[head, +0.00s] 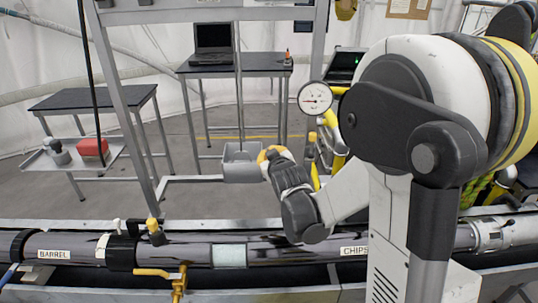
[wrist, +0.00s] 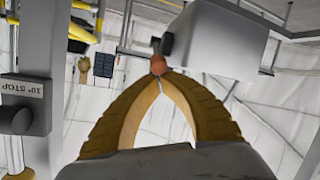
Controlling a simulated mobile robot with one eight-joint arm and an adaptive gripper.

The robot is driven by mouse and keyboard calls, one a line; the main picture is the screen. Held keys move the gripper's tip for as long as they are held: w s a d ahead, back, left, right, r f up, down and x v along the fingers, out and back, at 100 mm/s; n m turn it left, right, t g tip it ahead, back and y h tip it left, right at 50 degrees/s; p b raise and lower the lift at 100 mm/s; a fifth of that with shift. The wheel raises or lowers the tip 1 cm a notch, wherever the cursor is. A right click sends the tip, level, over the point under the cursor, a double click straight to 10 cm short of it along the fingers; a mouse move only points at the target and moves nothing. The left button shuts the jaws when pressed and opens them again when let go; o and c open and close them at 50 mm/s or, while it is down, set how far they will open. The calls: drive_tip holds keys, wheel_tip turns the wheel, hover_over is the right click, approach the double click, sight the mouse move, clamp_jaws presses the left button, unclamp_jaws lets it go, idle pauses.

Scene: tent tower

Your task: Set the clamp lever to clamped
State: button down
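A small orange-brown knob (wrist: 158,65) with a dark fitting (wrist: 167,43) sits beside a grey box (wrist: 215,38) in the wrist view; it may be the clamp lever, but no label shows. The grey box also shows in the head view (head: 241,163). My gripper (wrist: 158,78) has its two tan fingers bowed, with their tips together right at the knob. I cannot tell whether the tips touch the knob. In the head view my gripper (head: 268,154) is at the box's right side, and the knob cannot be made out there.
A grey block labelled "10° STOP" (wrist: 25,100) stands left in the wrist view. In the head view a horizontal pipe (head: 75,247) with yellow handles (head: 153,272) crosses below. A dial gauge (head: 315,98) is above right of my gripper. Tables (head: 85,98) stand behind.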

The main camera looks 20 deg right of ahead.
drive_tip(key=shift+s+a+f, duration=0.15)
drive_tip(key=shift+s+f, duration=0.25)
drive_tip(key=shift+f, duration=0.05)
drive_tip(key=shift+r, duration=0.1)
drive_tip(key=v, duration=1.2)
drive_tip(key=s+a+f+g+y+b, duration=0.1)
drive_tip(key=s+a+f+g, duration=0.1)
drive_tip(key=s, duration=0.4)
drive_tip(key=s+a+f+m+g+y, duration=0.1)
drive_tip(key=s+a+f+g, duration=0.1)
drive_tip(key=s+a, duration=0.2)
drive_tip(key=s+a+f+g+y+b, duration=0.1)
drive_tip(key=s+a+f+g, duration=0.1)
drive_tip(key=s, duration=0.6)
drive_tip(key=shift+s+a+m+g+y+b, duration=0.35)
drive_tip(key=shift+a+g, duration=0.25)
drive_tip(key=shift+a, duration=0.35)
drive_tip(key=shift+w, duration=0.15)
